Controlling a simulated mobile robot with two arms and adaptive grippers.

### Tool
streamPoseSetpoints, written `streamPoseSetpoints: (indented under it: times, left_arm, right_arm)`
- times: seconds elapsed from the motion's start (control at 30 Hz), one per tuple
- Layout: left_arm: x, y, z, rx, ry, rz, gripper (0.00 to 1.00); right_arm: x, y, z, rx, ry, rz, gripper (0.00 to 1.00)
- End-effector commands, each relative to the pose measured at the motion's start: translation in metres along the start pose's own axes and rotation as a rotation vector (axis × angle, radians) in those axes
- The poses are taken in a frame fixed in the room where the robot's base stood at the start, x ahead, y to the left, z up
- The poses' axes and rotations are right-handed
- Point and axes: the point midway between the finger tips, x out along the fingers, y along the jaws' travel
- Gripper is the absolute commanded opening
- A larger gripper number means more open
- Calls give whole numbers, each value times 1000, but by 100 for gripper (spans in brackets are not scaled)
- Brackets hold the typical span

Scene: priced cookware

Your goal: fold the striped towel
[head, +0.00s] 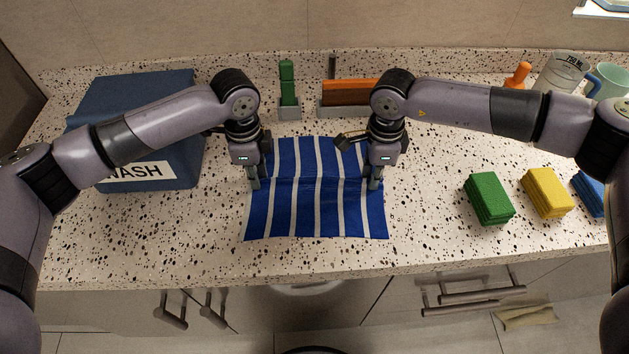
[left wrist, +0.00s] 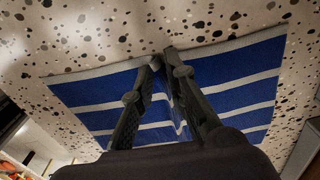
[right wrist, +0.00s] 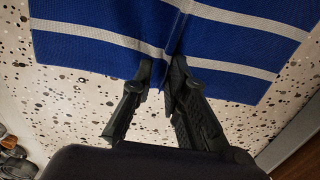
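The striped towel (head: 317,212), blue with white stripes, lies spread on the counter in the head view, with a raised crease running across its middle between my grippers. My left gripper (head: 254,184) is at the towel's left edge; in the left wrist view its fingertips (left wrist: 162,62) close together on a ridge of the towel (left wrist: 225,70). My right gripper (head: 374,184) is at the right edge; in the right wrist view its fingers (right wrist: 161,70) pinch a ridge of the towel (right wrist: 90,45). The cloth between the fingers is partly hidden.
A blue bin (head: 150,95) labelled "WASH" stands left. Behind the towel are a green brush (head: 288,80) in a holder and an orange-brown item (head: 350,92) in a rack. Green (head: 488,197), yellow (head: 547,192) and blue (head: 590,193) cloth stacks lie right. The counter in front is clear.

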Motion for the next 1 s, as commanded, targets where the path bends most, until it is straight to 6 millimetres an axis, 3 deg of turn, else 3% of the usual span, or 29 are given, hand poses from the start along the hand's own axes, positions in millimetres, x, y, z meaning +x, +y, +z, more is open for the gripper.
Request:
streamPoseSetpoints:
  times: [0.37, 1.0]
  left_arm:
    - [2, 0, 0, 0, -1, 1, 0]
    - [2, 0, 0, 0, -1, 1, 0]
  right_arm:
    - [3, 1, 0, 0, 1, 2, 0]
    - [3, 1, 0, 0, 1, 2, 0]
